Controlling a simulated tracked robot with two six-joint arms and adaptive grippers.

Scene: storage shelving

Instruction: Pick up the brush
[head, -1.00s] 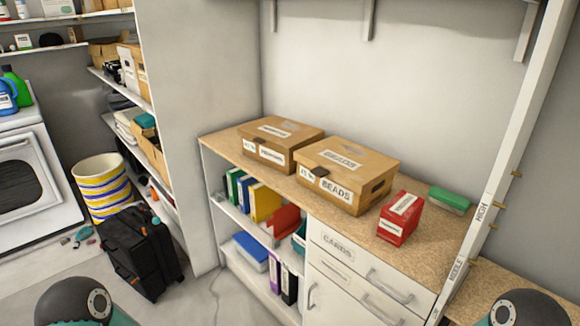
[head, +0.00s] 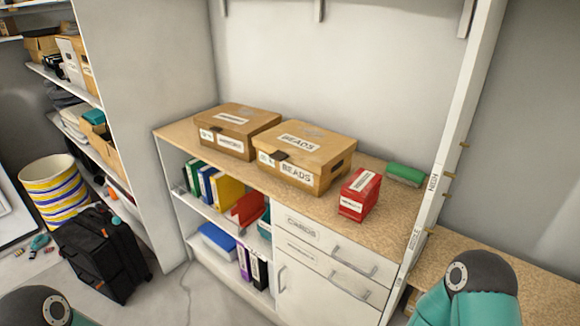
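A green, block-shaped object with a paler lower part, which looks like the brush (head: 405,173), lies on the wood-look counter (head: 400,222) at its back right, against the wall. It is to the right of a red box (head: 359,194) and close to the white upright post. Only rounded joints of my arms show, at the bottom left and bottom right of the head view. Neither gripper is in the picture, so what they hold cannot be seen.
Two cardboard boxes, one marked BEADS (head: 304,157), stand on the counter left of the red box. A white post (head: 451,150) rises at the counter's right end. Drawers (head: 331,246) and shelves with binders are below. A black suitcase (head: 102,253) stands on the floor at left.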

